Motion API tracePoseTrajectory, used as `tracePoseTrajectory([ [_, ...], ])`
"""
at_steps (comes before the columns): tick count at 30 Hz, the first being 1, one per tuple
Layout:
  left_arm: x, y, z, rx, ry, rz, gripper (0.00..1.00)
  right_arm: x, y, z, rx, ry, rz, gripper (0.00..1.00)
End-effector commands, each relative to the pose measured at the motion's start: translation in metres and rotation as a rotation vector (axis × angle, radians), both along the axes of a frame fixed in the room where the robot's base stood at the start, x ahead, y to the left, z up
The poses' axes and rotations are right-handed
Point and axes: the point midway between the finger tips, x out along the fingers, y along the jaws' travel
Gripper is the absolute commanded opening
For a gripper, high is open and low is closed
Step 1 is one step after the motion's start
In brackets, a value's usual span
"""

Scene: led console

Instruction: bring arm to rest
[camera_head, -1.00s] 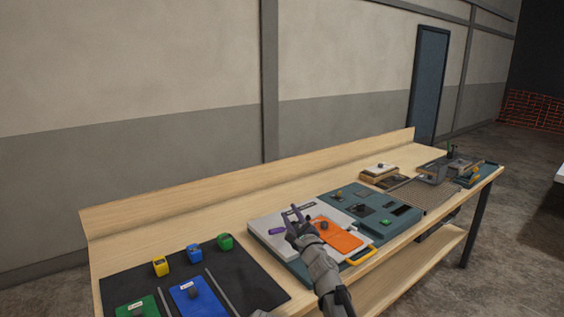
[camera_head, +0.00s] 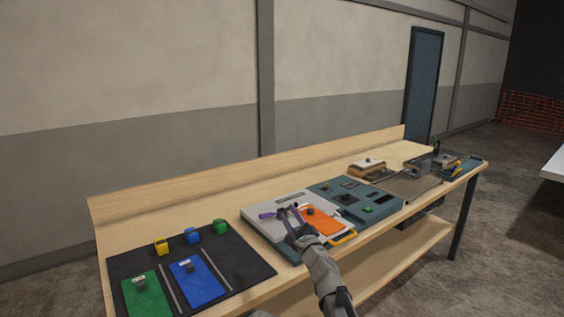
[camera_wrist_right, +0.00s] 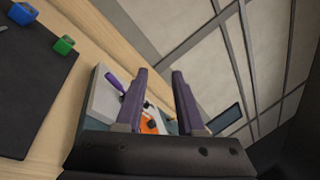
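My right gripper (camera_head: 289,212) is in front of and above the light grey console panel (camera_head: 262,223). Its fingers are apart with nothing between them, as the right wrist view (camera_wrist_right: 160,95) also shows. An orange plate (camera_head: 322,222) with a dark knob lies on the panel just right of the gripper. A purple handle (camera_head: 267,215) is just left of the fingers, and shows in the right wrist view (camera_wrist_right: 115,83) too. My left gripper is not in view.
A black mat (camera_head: 237,262) on the left holds a green plate (camera_head: 145,296), a blue plate (camera_head: 196,283) and small yellow, blue and green blocks. A teal console (camera_head: 345,205) and several trays sit to the right. Bare wood (camera_head: 180,217) runs along the back.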

Motion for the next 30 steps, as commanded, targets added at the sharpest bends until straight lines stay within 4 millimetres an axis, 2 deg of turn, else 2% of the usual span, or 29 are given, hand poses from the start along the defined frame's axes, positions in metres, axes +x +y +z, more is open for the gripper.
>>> tracePoseTrajectory([
  [11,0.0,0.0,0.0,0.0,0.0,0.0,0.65,-0.025,0.018,-0.005,-0.224,-0.085,0.086,0.38],
  [16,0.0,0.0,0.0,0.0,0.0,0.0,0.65,-0.047,0.031,-0.017,-0.41,-0.14,0.166,0.38],
  [19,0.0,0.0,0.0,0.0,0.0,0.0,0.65,-0.065,0.04,-0.032,-0.554,-0.171,0.236,0.38],
  [23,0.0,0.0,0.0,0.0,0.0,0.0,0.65,-0.1,0.05,-0.068,-0.811,-0.202,0.374,0.38],
  [25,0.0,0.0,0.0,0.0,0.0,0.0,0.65,-0.123,0.049,-0.096,-0.973,-0.201,0.469,0.38],
  [28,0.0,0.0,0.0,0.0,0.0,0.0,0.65,-0.155,0.037,-0.139,-1.197,-0.175,0.611,0.38],
  [30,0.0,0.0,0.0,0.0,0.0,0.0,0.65,-0.179,0.021,-0.169,-1.348,-0.135,0.716,0.38],
])
